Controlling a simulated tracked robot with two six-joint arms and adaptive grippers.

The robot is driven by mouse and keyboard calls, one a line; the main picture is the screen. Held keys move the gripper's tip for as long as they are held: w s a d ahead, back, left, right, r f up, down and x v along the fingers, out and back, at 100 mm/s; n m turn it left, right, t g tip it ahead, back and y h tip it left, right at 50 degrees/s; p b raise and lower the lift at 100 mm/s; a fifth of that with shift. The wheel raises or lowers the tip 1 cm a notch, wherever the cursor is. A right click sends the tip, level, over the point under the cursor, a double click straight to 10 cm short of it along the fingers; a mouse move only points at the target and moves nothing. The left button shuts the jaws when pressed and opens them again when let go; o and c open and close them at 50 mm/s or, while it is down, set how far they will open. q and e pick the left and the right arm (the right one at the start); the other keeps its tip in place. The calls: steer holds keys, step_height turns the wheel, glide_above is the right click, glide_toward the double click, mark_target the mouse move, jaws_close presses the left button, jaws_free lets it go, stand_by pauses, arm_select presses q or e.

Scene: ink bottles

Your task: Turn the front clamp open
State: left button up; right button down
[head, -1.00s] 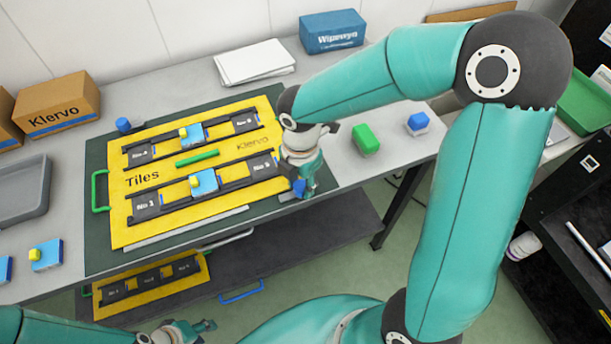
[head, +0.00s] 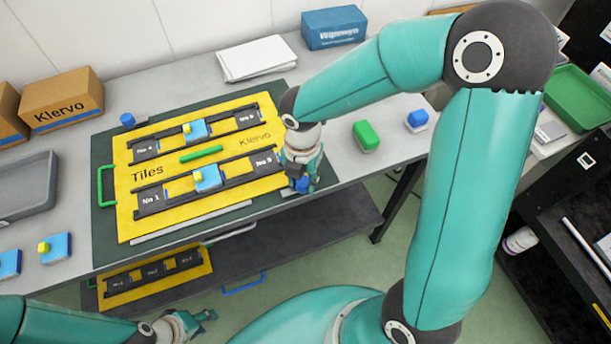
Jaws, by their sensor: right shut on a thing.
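The yellow tile board (head: 125,215) labelled "Tiles" lies on a dark green mat (head: 104,240) on the grey table. The front clamp (head: 302,184) is a small blue piece at the mat's front right corner, mostly hidden by my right gripper. My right gripper (head: 301,180) points down over it and is shut on it. Another blue clamp (head: 127,120) is at the back left corner, with nothing holding it. My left gripper (head: 207,320) is low at the bottom of the view, away from the board, with its fingers apart and empty.
A green block (head: 366,136) and a blue-and-white block (head: 417,119) stand right of the mat. White paper (head: 256,60), a blue box (head: 335,27), a Klervo box (head: 60,98) and a grey tray (head: 25,190) surround the board. A second yellow board (head: 160,284) lies on the shelf below.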

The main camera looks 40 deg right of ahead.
mark_target(303, 182)
steer(key=c, duration=0.8)
jaws_free()
steer(key=shift+s+d, duration=0.1)
steer(key=shift+s, duration=0.05)
steer(key=shift+o, duration=0.2)
steer(key=shift+r, duration=0.5)
step_height(303, 182, up, 11)
steer(key=shift+f, duration=0.15)
